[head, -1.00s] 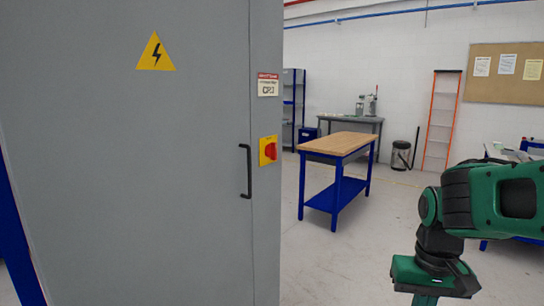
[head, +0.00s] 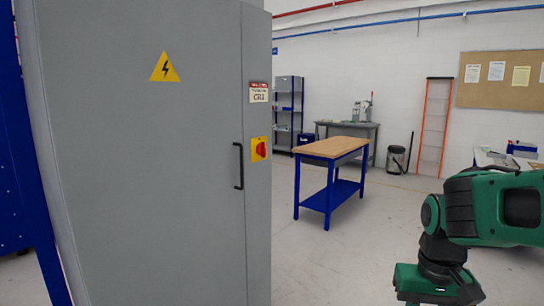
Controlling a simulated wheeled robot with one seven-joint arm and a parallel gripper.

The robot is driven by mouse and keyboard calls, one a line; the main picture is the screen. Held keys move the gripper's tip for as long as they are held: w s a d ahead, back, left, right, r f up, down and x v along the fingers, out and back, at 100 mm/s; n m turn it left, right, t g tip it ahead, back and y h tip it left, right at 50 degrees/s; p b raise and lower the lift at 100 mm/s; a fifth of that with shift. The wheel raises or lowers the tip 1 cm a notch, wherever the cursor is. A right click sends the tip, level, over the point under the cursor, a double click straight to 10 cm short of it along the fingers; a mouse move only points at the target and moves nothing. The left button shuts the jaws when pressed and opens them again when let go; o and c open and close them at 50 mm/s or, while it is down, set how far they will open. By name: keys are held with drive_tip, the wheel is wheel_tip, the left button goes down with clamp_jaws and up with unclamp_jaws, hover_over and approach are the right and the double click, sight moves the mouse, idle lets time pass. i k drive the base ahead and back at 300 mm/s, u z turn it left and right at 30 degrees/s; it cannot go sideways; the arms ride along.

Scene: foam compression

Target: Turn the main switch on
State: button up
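The main switch (head: 260,149) is a red rotary knob on a yellow plate. It is on the right-hand front strip of a tall grey electrical cabinet (head: 150,200), just right of the black door handle (head: 238,166). Its exact turn position is too small to tell. My green arm is at the lower right, well apart from the cabinet. The arm's lower end is cut off by the bottom edge, and my gripper's fingers are not seen.
A workbench with a wooden top (head: 333,147) and blue legs stands beyond the cabinet to the right. A grey shelf (head: 287,105), an orange ladder (head: 434,125) and a bin (head: 396,158) are by the back wall. The floor (head: 340,260) between cabinet and arm is clear.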

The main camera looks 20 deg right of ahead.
sight(261, 148)
drive_tip(key=z, duration=0.5)
drive_tip(key=i, duration=1.35)
drive_tip(key=u, duration=0.4)
